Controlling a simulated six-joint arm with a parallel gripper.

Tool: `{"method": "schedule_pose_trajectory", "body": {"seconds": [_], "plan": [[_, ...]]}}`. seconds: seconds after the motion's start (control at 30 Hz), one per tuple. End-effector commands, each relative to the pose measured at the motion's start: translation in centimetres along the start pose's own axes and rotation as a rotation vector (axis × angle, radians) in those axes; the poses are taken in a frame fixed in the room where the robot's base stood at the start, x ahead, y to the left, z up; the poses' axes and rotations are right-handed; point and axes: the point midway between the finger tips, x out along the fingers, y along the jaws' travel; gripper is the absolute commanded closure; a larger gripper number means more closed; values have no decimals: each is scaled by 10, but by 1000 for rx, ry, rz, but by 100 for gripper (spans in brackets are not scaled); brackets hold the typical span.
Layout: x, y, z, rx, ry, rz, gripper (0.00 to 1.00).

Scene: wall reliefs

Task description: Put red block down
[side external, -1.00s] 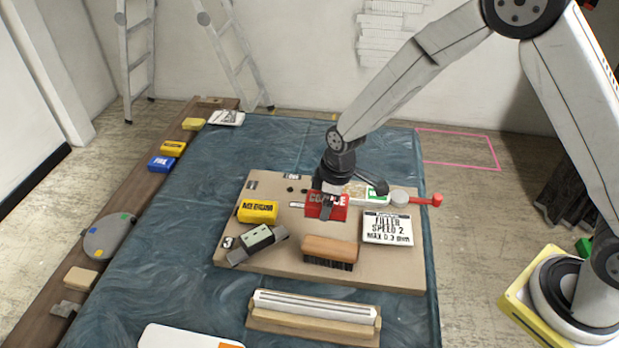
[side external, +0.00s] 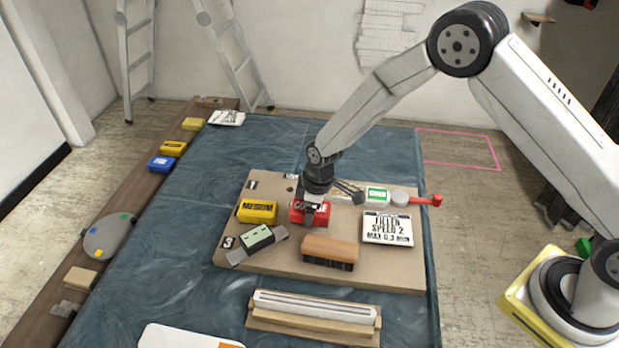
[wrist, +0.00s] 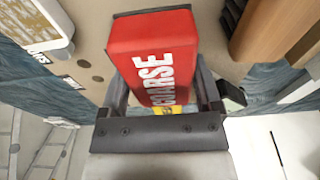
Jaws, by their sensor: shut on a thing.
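The red block (side external: 297,212), lettered COARSE in white, is in my gripper (side external: 309,217) over the middle of the tan board (side external: 390,275). In the wrist view the red block (wrist: 152,55) lies between the two fingers of my gripper (wrist: 160,100), which are shut on its sides. The block is at or very near the board surface; I cannot tell whether it touches. In the side view one finger and the wrist hide part of the block.
A yellow MEDIUM block (side external: 257,212) stands left of the red block. A wooden brush (side external: 329,250) lies in front, with a green-faced tool (side external: 257,238) to its left.

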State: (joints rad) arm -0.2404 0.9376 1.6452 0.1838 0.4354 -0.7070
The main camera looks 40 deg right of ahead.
Motion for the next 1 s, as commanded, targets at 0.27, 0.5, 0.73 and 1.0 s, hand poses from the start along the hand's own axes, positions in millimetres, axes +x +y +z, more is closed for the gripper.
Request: {"method": "schedule_pose_trajectory", "body": {"seconds": [0.27, 0.5, 0.73, 1.0], "plan": [[27, 0, 4, 0, 0, -2, 73], [29, 0, 4, 0, 2, -1, 73], [32, 0, 5, 0, 1, -1, 73], [32, 0, 5, 0, 1, -1, 0]]}}
